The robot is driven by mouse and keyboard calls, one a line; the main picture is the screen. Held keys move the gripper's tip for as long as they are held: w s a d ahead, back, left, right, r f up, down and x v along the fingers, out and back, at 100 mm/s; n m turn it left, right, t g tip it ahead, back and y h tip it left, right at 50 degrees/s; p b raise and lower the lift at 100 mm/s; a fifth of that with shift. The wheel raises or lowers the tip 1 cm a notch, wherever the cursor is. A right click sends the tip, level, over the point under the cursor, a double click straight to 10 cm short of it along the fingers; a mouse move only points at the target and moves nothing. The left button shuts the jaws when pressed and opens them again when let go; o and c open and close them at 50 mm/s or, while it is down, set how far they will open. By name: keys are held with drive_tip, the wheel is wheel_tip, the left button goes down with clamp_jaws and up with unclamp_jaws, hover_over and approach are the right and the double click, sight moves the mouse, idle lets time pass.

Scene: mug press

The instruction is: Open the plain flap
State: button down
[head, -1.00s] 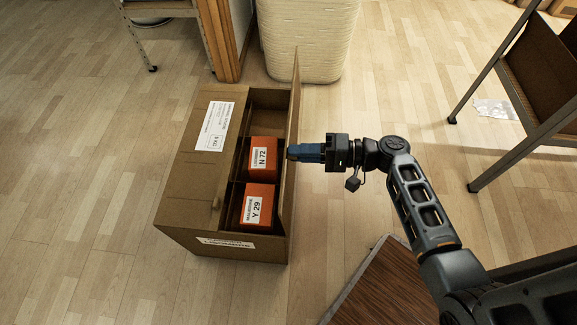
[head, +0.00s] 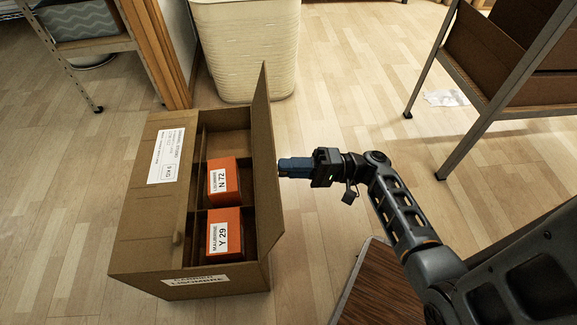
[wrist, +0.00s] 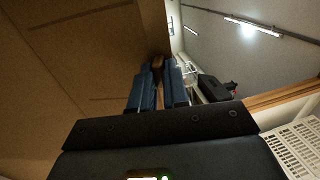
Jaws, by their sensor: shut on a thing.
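A brown cardboard box (head: 130,282) stands on the floor in the head view. Its plain flap (head: 264,135), on the right side, stands roughly upright. The opposite flap (head: 145,215) bears a white label and lies flat over the left part of the box. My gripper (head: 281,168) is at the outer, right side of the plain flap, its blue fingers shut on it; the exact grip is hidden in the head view. In the wrist view, the blue fingers (wrist: 158,72) close on a thin brown piece, with brown cardboard (wrist: 70,60) filling the left.
A cream bin (head: 245,50) stands behind. A metal-legged shelf (head: 470,140) is at the right, and a brown-topped surface (head: 375,290) at front right.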

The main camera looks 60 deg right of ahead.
drive_tip(key=shift+f, duration=0.35)
drive_tip(key=c, duration=1.4)
unclamp_jaws()
drive_tip(key=shift+o, duration=1.2)
drive_tip(key=shift+r, duration=0.15)
drive_tip(key=v, duration=0.7)
drive_tip(key=shift+s+d, duration=0.2)
drive_tip(key=shift+s, duration=0.1)
